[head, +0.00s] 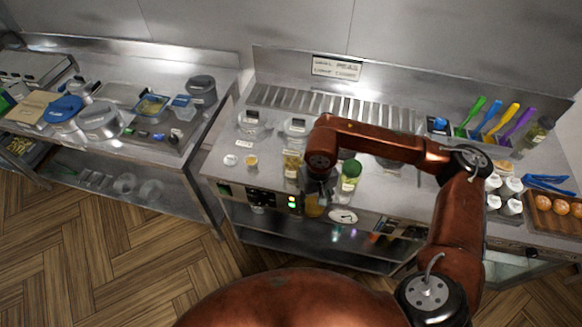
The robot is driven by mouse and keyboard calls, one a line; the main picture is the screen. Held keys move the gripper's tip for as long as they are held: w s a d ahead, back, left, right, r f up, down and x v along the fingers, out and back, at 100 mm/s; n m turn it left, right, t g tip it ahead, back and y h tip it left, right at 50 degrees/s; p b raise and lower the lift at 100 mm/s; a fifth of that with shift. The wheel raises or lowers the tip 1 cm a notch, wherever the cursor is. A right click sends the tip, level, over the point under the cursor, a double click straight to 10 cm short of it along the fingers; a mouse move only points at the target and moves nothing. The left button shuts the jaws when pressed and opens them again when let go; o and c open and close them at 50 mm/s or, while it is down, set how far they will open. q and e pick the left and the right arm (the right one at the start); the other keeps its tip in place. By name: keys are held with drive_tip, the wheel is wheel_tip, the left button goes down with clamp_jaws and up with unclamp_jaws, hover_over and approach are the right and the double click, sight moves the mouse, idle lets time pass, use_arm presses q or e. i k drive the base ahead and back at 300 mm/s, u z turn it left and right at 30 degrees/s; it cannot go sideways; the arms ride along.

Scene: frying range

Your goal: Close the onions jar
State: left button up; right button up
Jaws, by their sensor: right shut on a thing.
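My right gripper (316,190) points down over the front edge of the frying range. It is shut on an amber-coloured jar (314,207), mostly hidden by the gripper. A glass jar with yellowish contents (291,163) stands just left of the gripper. A jar with a green lid (350,172) stands just right of it. The labels are too small to read, so I cannot tell which is the onions jar. My left gripper is not in view.
Two small round items (251,160) lie at the counter's left. Colourful utensils (492,118) stand behind.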

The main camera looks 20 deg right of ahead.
sight(293, 159)
drive_tip(key=u, duration=2.85)
drive_tip(key=k, duration=1.75)
drive_tip(key=z, duration=2.05)
